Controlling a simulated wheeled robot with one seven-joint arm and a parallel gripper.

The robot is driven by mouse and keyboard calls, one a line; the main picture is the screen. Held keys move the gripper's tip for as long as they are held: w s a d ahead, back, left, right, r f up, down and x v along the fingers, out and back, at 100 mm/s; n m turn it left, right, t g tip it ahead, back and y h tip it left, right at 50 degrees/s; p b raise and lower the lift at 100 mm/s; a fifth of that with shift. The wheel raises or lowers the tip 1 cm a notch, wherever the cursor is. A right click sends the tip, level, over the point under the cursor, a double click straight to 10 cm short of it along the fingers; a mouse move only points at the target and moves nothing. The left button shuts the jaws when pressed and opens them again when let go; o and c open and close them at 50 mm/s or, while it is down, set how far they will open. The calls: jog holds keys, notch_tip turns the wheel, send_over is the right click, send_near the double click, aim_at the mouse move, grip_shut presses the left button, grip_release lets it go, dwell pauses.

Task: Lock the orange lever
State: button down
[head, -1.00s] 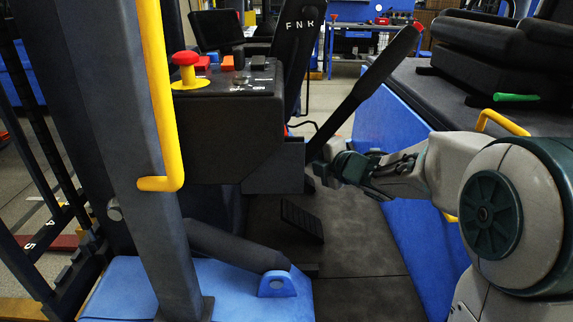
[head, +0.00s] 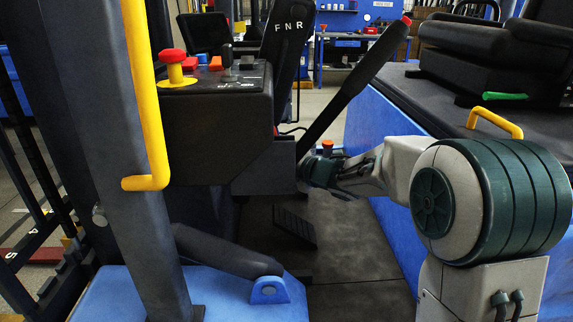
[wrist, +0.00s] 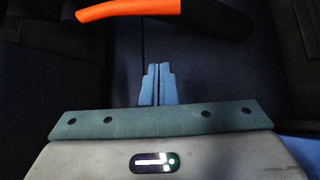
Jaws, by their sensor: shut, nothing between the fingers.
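In the wrist view an orange-ended lever (wrist: 135,9) with a black section on its right crosses the top of the picture. My gripper (wrist: 158,70) has its two blue fingers together below it, apart from it in the picture and with nothing between them. In the head view my gripper (head: 312,170) is low beside the right end of the black console, partly hidden by its own wrist. I cannot tell for sure where the orange lever shows in the head view. A small orange-red cap (head: 327,145) shows just above my gripper there.
The black console (head: 215,125) carries a red mushroom button (head: 173,56) and small coloured switches. A long black lever (head: 350,90) with a red tip rises beside my gripper. A yellow grab rail (head: 150,110) stands at left. Dark floor with a pedal (head: 295,226) lies below.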

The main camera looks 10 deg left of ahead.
jog(key=w, duration=0.5)
jog(key=shift+w+a, duration=0.1)
jog(key=shift+a, duration=0.15)
jog(key=shift+r+p, duration=0.2)
jog(key=shift+p, duration=0.1)
jog(key=shift+d+h+p, duration=0.2)
jog(key=shift+h+p, duration=0.1)
